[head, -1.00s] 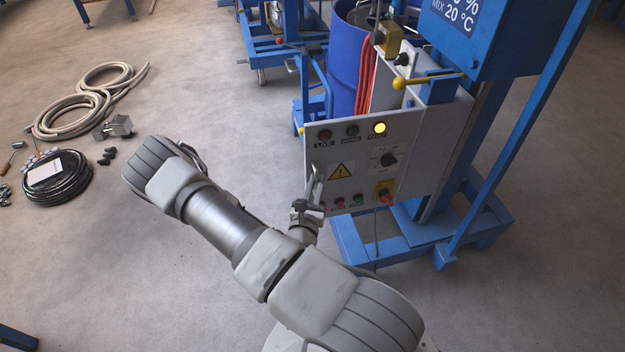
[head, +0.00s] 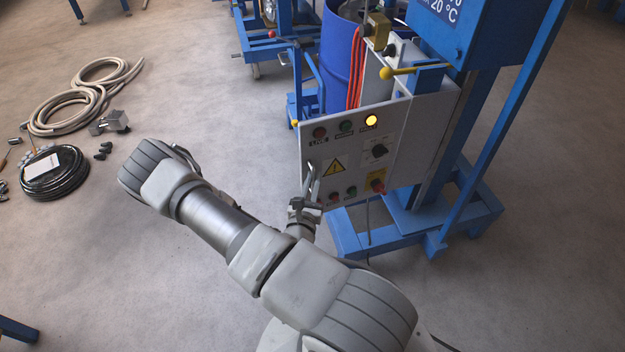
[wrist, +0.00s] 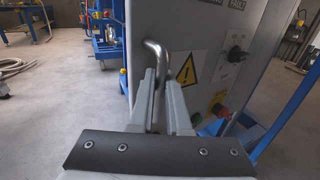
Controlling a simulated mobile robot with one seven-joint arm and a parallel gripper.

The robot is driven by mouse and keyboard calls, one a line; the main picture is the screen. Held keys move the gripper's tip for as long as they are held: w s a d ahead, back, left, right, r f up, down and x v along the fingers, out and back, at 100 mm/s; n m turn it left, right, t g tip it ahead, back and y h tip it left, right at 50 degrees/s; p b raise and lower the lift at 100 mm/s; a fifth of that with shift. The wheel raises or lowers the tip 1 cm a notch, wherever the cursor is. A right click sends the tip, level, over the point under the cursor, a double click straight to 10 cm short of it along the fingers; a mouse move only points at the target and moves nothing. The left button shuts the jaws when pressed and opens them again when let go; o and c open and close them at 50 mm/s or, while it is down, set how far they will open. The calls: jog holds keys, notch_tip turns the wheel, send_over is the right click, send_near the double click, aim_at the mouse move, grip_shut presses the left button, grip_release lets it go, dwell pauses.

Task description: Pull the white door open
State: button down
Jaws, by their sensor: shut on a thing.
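The white door (head: 345,160) is the pale front panel of the control cabinet, with lamps, buttons, a knob and a yellow warning triangle on it. In the wrist view the door (wrist: 205,25) fills the upper middle. Its left part reaches out past the cabinet body (head: 432,125) and appears to stand off it. A bent metal handle (wrist: 176,66) is near its left edge. My gripper (wrist: 162,82) is shut on this handle from the front. In the head view my gripper (head: 305,198) is at the door's lower left, partly hidden by my arm.
A blue stand (head: 415,215) carries the cabinet, and its feet spread over the floor to the right. A blue drum (head: 340,60) and red cables (head: 355,75) are behind the door. Hoses (head: 75,110) and a black coil (head: 55,175) lie at left.

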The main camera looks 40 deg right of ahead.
jog(key=shift+s+d, duration=0.2)
jog(key=shift+d, duration=0.1)
jog(key=c, duration=1.2)
grip_release()
jog(key=shift+o, duration=0.2)
jog(key=shift+w, duration=0.1)
jog(key=shift+w+a, duration=0.1)
jog(key=shift+a, duration=0.1)
jog(key=shift+w, duration=0.1)
